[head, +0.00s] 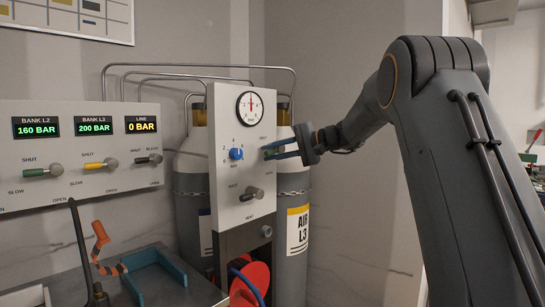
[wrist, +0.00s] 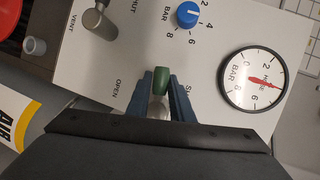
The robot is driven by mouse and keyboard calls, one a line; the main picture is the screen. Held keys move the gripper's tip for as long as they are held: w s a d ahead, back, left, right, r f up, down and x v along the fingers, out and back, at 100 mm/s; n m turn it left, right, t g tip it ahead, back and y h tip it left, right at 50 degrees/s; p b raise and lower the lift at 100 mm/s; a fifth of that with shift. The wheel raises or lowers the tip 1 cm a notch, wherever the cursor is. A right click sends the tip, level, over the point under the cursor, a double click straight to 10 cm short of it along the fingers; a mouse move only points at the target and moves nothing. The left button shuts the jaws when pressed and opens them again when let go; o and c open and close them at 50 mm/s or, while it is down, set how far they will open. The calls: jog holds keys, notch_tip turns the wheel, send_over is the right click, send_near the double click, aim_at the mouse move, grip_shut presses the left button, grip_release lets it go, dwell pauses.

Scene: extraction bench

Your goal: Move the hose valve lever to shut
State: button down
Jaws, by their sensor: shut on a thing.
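The hose valve lever has a green handle, seen in the head view (head: 270,153) and in the wrist view (wrist: 162,79). It is on the right side of the white hose panel (head: 228,120). My gripper (head: 285,151) has its blue fingers on either side of the handle and is shut on it; the fingers also show in the wrist view (wrist: 162,92). The OPEN label is left of the fingers in the wrist view, and the SHUT label is right of them, partly hidden. The lever's exact angle is hard to tell. The lever's base is partly covered.
A blue knob (head: 236,154), a grey vent lever (head: 251,193) and a hose gauge (head: 250,107) with its needle near mid-scale share the panel. Gas cylinders (head: 298,260) stand behind. A bank panel (head: 85,135) is at left, its LINE display reading 0 BAR.

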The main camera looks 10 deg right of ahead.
jog(key=shift+r+m+y, duration=0.35)
jog(key=shift+m+y, duration=0.15)
jog(key=shift+m, duration=0.3)
jog(key=c, duration=1.6)
grip_release()
jog(key=shift+o, duration=0.2)
jog(key=b+v, duration=0.1)
jog(key=v, duration=0.6)
jog(key=shift+s+d, duration=0.3)
jog(key=shift+r, duration=0.1)
